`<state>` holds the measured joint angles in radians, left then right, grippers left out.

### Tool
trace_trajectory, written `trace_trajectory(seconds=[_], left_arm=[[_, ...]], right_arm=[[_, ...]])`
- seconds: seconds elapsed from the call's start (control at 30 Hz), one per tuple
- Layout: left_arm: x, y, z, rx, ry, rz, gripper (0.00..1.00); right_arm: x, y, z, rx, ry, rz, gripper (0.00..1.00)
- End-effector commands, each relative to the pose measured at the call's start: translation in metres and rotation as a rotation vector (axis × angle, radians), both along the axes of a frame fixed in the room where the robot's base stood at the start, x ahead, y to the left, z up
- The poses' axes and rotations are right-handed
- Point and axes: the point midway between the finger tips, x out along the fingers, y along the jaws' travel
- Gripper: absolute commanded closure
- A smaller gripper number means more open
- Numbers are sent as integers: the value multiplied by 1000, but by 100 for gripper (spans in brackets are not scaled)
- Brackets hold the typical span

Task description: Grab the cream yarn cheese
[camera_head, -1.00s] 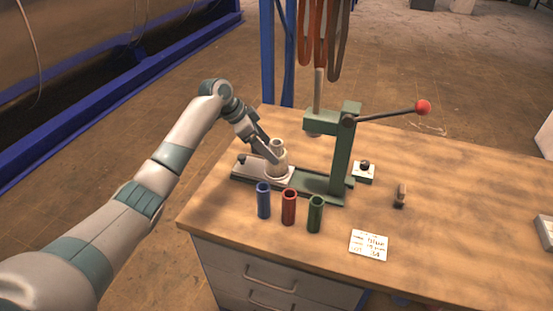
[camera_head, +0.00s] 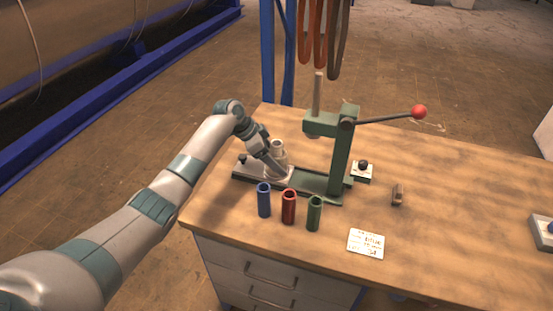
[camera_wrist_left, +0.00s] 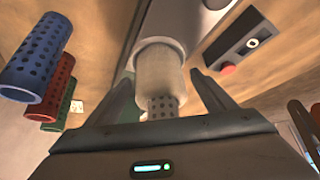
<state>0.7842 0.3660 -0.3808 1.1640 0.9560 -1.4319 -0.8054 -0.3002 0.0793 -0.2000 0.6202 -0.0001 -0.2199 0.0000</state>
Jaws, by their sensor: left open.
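The cream yarn cheese (camera_head: 278,147) is a pale cylinder standing on the grey plate at the left end of the green press. In the left wrist view the cheese (camera_wrist_left: 160,72) shows a perforated tube (camera_wrist_left: 162,105) sticking out of its near end. My left gripper (camera_head: 276,170) is beside the cheese and hides its lower part in the head view. In the left wrist view the left gripper (camera_wrist_left: 163,85) is open, with one finger on each side of the cheese. A gap shows beside the fingers. My right gripper is not in view.
Blue (camera_head: 264,200), red (camera_head: 288,206) and green (camera_head: 314,213) tubes stand in front of the press (camera_head: 341,150). Its red-knobbed lever (camera_head: 419,111) reaches right. A small button box (camera_head: 362,171), a label card (camera_head: 366,242) and a small brown item (camera_head: 397,195) are on the wooden bench (camera_head: 455,210).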

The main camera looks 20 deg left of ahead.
Motion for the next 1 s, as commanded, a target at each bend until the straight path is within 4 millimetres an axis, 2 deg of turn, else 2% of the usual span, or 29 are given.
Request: trace_trajectory(seconds=[0.17, 0.6, 0.8, 1.0], left_arm=[[2, -4, -9, 2, 0, 0, 23], [3, -4, -9, 2, -1, 0, 23], [3, -4, -9, 2, -1, 0, 71], [3, -4, -8, 1, -2, 0, 72]], right_arm=[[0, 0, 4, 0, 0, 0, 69], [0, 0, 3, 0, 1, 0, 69], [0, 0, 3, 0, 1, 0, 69], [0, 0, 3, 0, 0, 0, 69]])
